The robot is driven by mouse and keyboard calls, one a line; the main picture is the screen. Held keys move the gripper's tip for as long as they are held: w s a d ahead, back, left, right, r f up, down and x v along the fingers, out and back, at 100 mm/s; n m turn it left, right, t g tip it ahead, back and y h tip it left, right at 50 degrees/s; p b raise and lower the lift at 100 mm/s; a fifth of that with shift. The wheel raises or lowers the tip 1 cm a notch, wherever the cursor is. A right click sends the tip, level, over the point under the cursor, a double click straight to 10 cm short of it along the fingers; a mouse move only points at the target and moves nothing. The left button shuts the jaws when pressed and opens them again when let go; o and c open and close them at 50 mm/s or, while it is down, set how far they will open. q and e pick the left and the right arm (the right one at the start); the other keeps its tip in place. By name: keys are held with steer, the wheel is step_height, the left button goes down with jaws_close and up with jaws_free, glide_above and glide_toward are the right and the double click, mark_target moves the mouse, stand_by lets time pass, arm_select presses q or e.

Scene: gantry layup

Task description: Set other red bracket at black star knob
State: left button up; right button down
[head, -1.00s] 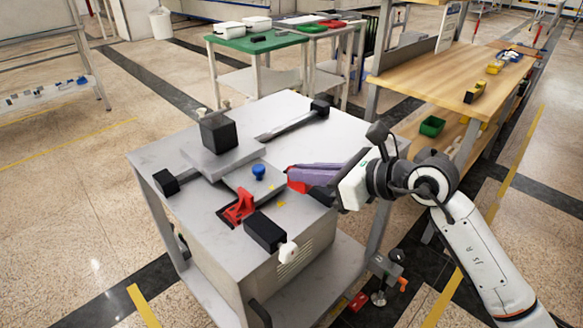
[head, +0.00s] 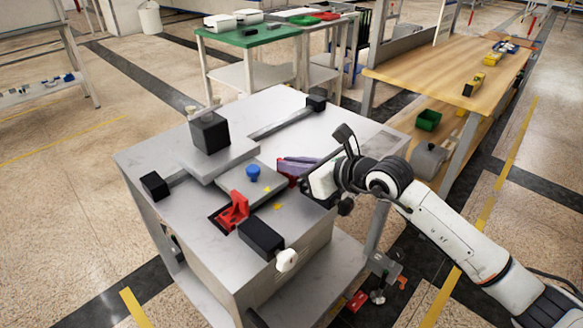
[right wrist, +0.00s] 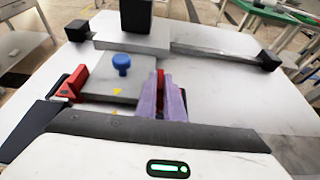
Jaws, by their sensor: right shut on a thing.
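My right gripper (head: 290,168), with purple fingers, is shut on a red bracket (right wrist: 161,84), which is mostly hidden between the fingers. In the head view, only a bit of red shows at the fingertips, right of the blue knob (head: 253,173) and the grey plate (head: 266,188). I cannot tell whether the held bracket touches the plate. Another red bracket (head: 233,212) sits at the plate's front left corner, by a dark recess. It also shows left in the right wrist view (right wrist: 74,82). I cannot make out a black star-shaped knob. My left gripper is not in view.
Black blocks stand at the left (head: 155,185), back right (head: 316,103) and front (head: 262,234) of the grey table (head: 160,155). A tall black block (head: 210,133) tops a raised slab. A white knob (head: 287,260) is at the front.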

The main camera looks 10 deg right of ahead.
steer(key=shift+f, duration=0.25)
steer(key=shift+f, duration=0.15)
steer(key=c, duration=1.9)
jaws_free()
steer(key=shift+o, duration=0.2)
steer(key=v, duration=1.2)
steer(key=shift+d, duration=0.1)
